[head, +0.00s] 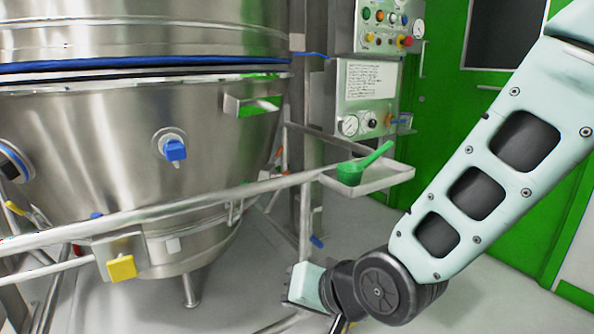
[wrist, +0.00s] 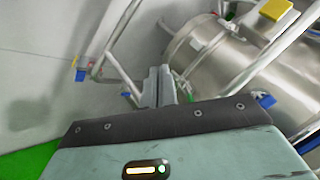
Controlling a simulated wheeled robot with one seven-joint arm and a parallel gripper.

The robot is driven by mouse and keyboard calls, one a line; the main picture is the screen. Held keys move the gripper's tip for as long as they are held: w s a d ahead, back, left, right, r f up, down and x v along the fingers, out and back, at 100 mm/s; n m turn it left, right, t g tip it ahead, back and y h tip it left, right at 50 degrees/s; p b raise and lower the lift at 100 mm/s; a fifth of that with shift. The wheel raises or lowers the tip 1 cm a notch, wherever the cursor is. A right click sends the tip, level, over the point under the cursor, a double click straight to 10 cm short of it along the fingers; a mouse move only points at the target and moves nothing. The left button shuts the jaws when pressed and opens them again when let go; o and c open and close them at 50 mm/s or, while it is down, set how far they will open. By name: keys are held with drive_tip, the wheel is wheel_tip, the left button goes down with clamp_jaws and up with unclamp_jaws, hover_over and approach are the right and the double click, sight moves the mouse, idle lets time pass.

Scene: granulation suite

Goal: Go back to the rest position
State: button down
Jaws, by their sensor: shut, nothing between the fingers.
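My gripper (wrist: 160,86) shows in the wrist view with its two grey fingers shut together and nothing between them. It points down past a metal frame toward the pale floor. In the head view my arm comes in from the right and bends at a dark joint low in the picture; the fingers are cut off or hidden there. The gripper appears apart from the vessel and the frame.
A large steel vessel (head: 130,130) fills the left, with a tubular rail (head: 200,202) in front. A small tray (head: 385,180) holds a green scoop (head: 350,172). Behind are a control panel (head: 380,40), gauges and a green door (head: 450,110). Floor (head: 380,225) is clear behind my arm.

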drive_tip(key=s+d+r+n+g+h, duration=0.2)
drive_tip(key=s+d+n+g+h, duration=0.5)
drive_tip(key=s+d, duration=0.8)
wheel_tip(320, 180, up, 37)
drive_tip(key=s+n+p, duration=0.1)
drive_tip(key=p, duration=3.6)
drive_tip(key=shift+a+y, duration=0.25)
drive_tip(key=shift+y, duration=0.15)
drive_tip(key=shift+s+a, duration=0.1)
